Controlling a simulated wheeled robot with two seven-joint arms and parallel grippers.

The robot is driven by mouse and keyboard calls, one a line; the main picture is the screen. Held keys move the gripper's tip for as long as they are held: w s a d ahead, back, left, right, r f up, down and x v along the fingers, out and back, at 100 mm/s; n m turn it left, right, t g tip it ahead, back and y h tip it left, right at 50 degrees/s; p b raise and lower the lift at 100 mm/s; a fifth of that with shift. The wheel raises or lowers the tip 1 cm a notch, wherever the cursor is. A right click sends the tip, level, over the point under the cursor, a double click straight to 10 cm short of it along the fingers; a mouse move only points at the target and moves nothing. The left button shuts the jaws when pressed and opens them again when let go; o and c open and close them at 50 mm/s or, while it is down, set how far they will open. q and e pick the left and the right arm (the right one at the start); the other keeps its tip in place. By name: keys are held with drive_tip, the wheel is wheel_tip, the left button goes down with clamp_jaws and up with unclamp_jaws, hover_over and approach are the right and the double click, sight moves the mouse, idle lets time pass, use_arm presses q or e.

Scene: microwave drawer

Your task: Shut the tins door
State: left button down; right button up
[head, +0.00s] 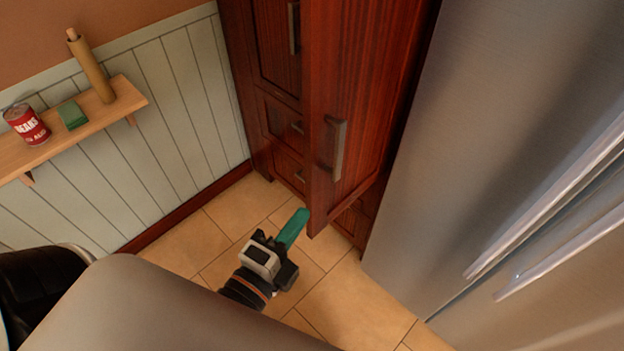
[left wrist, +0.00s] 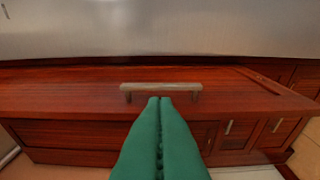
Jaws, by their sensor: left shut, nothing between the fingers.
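The tins door (head: 361,95) is a tall red-brown wooden cabinet door standing open, swung out from the cabinet beside the fridge. Its grey bar handle (head: 338,148) is on the face toward the camera. My left gripper (head: 303,214) has green fingers and is shut and empty, near the door's lower free corner. In the left wrist view the closed fingers (left wrist: 160,102) point at the door (left wrist: 60,95), and their tips appear close to the handle (left wrist: 160,87); I cannot tell whether they touch. My right gripper is out of view. No tins inside the cabinet show.
A steel fridge (head: 480,120) stands close on the right, with long bar handles. Wooden cabinet drawers (head: 283,122) are behind the door. A wall shelf (head: 130,92) at left holds a red can (head: 27,125), a green block and a rolling pin. The tiled floor (head: 190,250) is clear.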

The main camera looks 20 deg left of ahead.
sight(311, 167)
use_arm(q)
drive_tip(key=w+a+p, duration=0.1)
drive_tip(key=w, duration=0.3)
drive_tip(key=w+a+p, duration=0.1)
drive_tip(key=w+p, duration=0.1)
drive_tip(key=w, duration=0.1)
drive_tip(key=w+a+p, duration=0.1)
drive_tip(key=w+p, duration=0.1)
drive_tip(key=w, duration=0.2)
drive_tip(key=shift+w, duration=0.3)
drive_tip(key=shift+f, duration=0.1)
drive_tip(key=shift+d, duration=0.1)
